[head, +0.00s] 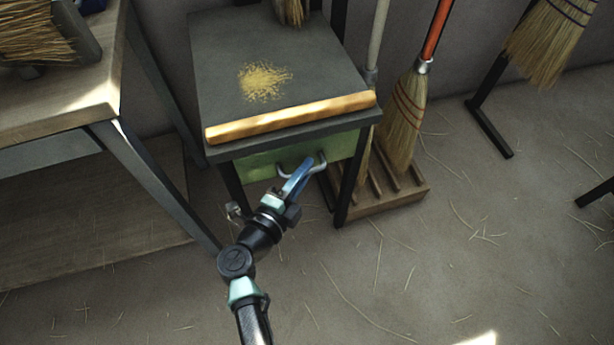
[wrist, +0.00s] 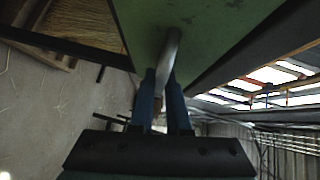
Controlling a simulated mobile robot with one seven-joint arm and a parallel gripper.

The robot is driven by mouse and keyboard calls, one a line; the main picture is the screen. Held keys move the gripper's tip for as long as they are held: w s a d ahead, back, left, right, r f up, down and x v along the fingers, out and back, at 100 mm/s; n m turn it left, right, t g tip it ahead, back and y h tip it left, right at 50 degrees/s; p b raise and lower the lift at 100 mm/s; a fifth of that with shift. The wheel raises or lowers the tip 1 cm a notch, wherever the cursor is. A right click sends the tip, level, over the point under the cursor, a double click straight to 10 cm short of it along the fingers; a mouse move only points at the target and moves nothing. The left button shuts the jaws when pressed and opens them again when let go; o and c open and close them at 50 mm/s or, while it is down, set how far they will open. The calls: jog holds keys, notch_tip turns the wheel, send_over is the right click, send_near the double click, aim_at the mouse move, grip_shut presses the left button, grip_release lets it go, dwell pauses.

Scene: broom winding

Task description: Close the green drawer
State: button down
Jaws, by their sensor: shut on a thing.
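The green drawer (head: 258,167) sits under the dark top of a small table, and its front shows below the table edge in the head view. In the wrist view the green drawer front (wrist: 205,32) fills the upper middle. A pale metal handle (head: 286,173) is fixed on the front; it also shows in the wrist view (wrist: 169,52). My gripper (head: 312,166) has blue fingers and is at the right part of the handle. In the wrist view my gripper (wrist: 162,85) is shut on the handle. How far the drawer stands out is hard to tell.
The small table (head: 215,60) carries a heap of yellow bits and a wooden strip (head: 290,116) along its front. A workbench (head: 60,105) stands at the left. Brooms (head: 403,115) stand in a wooden rack (head: 395,200) at the right. Floor in front is clear except for scattered straw.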

jog(key=shift+w+a+r, duration=0.1)
jog(key=shift+w+a, duration=0.05)
jog(key=shift+a, duration=0.05)
jog(key=c, duration=0.9)
grip_release()
jog(key=shift+d, duration=0.1)
jog(key=p+v, duration=0.3)
jog(key=v, duration=1)
jog(key=shift+p, duration=0.3)
jog(key=shift+w, duration=0.1)
